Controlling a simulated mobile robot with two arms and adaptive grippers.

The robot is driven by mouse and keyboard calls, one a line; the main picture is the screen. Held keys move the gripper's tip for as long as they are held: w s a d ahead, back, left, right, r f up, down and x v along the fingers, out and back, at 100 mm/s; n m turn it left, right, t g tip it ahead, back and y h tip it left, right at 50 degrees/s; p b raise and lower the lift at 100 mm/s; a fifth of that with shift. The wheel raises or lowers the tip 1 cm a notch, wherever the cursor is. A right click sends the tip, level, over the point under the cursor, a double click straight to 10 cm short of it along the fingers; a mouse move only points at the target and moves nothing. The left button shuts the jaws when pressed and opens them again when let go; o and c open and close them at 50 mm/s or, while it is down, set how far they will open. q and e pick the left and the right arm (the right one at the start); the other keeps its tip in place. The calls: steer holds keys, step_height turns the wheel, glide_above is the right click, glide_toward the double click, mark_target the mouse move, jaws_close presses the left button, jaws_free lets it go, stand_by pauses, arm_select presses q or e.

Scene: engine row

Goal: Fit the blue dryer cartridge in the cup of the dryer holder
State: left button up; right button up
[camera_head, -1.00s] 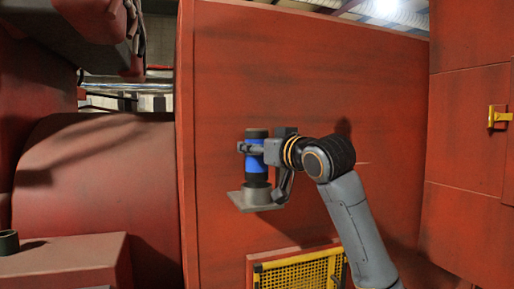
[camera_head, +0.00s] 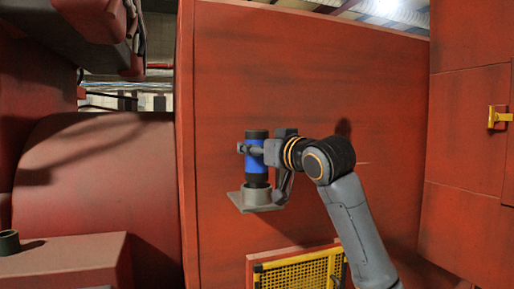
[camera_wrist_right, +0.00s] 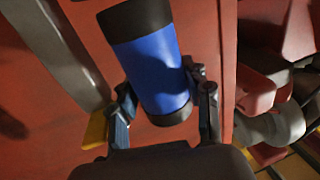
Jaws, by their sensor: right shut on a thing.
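The blue dryer cartridge (camera_head: 256,160) has black ends and stands upright in my right gripper (camera_head: 258,149). In the right wrist view my right gripper (camera_wrist_right: 165,100) is shut around the cartridge (camera_wrist_right: 155,65), with a finger on each side of it. The grey dryer holder (camera_head: 257,201), a square plate with a round cup, is directly below the cartridge on the red wall. The cartridge's lower black end is at the cup's rim; I cannot tell how far it is inside. My left gripper is not in view.
A yellow mesh panel (camera_head: 298,273) is below the holder. A yellow latch (camera_head: 499,117) is on the red cabinet at right. A dark open cylinder (camera_head: 9,242) stands on a red block (camera_head: 75,265) at lower left. The wall above the cartridge is clear.

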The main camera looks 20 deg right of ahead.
mark_target(262, 170)
steer(key=shift+f+b, duration=1.65)
steer(key=shift+f, duration=0.75)
steer(key=o, duration=1.3)
steer(key=shift+o, duration=0.5)
steer(key=shift+a, duration=0.25)
steer(key=shift+d, duration=0.15)
steer(key=v, duration=1.1)
steer(key=shift+s, duration=0.45)
